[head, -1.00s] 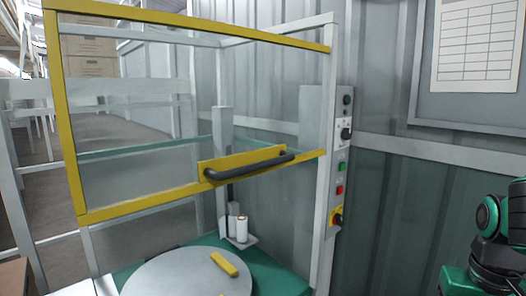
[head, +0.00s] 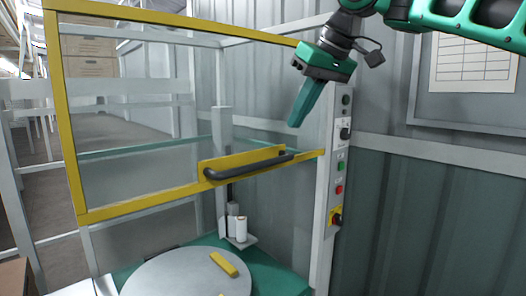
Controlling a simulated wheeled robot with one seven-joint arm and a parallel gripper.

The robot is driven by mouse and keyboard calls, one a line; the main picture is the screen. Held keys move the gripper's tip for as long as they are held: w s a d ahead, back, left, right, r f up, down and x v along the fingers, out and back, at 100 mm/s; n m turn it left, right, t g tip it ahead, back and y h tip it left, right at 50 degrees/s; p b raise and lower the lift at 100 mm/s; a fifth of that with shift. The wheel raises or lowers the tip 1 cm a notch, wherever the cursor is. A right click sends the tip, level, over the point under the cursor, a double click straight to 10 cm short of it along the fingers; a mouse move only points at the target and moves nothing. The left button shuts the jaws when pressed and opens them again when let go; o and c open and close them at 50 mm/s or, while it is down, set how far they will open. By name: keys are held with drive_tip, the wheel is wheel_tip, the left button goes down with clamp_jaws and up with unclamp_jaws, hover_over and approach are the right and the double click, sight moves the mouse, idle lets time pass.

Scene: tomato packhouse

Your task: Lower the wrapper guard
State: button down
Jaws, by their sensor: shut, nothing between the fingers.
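The wrapper guard (head: 135,212) is a clear panel in a yellow frame, raised above the turntable, with open space below its lower bar. A dark bar handle (head: 235,171) sits on a yellow plate at the guard's lower right. My gripper (head: 296,122) is shut and empty, its green fingers pointing down and left. It is above and to the right of the handle, apart from it in the picture. My arm hides part of the guard's upper right corner and the post top.
A grey round turntable (head: 170,280) with a yellow block (head: 223,263) on it lies below the guard. A white roll (head: 241,230) stands behind it. A control panel (head: 340,165) with buttons is on the right post. A corrugated wall stands behind.

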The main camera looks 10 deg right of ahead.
drive_tip(key=a+r+n, duration=0.2)
drive_tip(key=a+r, duration=0.3)
hover_over(263, 165)
drive_tip(key=f, duration=0.9)
drive_tip(key=shift+w+a+f, duration=0.25)
drive_tip(key=shift+w, duration=0.1)
drive_tip(key=f, duration=0.2)
drive_tip(key=shift+s+d+f+t, duration=0.2)
drive_tip(key=shift+s+f+t, duration=0.1)
drive_tip(key=shift+f, duration=0.55)
drive_tip(key=shift+d, duration=0.1)
